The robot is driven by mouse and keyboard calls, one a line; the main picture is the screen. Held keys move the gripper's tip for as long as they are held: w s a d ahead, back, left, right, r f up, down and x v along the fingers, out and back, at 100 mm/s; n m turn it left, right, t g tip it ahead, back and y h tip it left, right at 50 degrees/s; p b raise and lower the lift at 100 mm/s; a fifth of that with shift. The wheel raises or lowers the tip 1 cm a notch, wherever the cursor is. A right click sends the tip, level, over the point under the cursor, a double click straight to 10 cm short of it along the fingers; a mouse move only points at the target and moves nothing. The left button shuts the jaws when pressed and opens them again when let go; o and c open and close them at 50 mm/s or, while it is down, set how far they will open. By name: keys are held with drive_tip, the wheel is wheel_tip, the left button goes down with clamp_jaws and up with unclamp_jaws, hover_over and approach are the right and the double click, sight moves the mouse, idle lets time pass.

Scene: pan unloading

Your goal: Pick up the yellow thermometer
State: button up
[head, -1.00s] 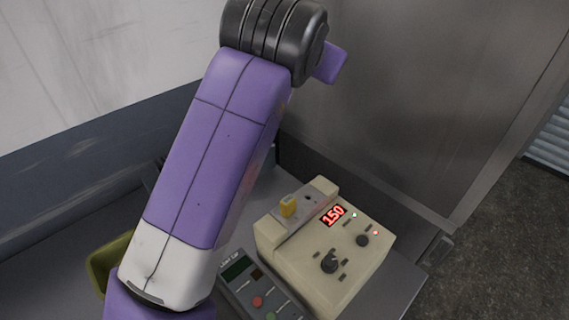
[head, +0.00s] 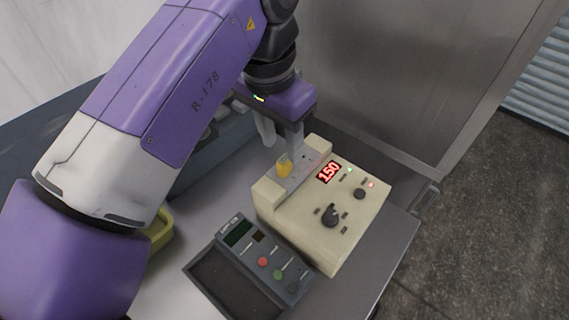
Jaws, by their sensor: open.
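The yellow thermometer (head: 285,167) stands in the metal top strip of a cream control box (head: 330,228) with a red 150 display. Only its yellow upper part shows; anything lower is hidden in the box. My gripper (head: 282,147) hangs just behind and above the thermometer, pointing down. Its two grey fingers are apart, one to the left and one to the right, and nothing shows held between them. Whether a finger touches the thermometer or the box cannot be told from this view.
A dark grey panel with buttons and an empty recess (head: 235,285) lies left of the cream box. A yellow-green container (head: 160,232) is partly hidden behind my arm. A metal panel (head: 400,80) rises behind. The grey tabletop (head: 175,285) has free room at the front left.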

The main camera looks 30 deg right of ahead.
sight(285, 158)
drive_tip(key=shift+s+d+f+p, duration=0.1)
drive_tip(key=shift+d+f+p, duration=0.1)
drive_tip(key=shift+f, duration=1.1)
drive_tip(key=shift+d+f+p, duration=0.1)
drive_tip(key=shift+d+f, duration=0.1)
drive_tip(key=shift+f, duration=1.05)
clamp_jaws()
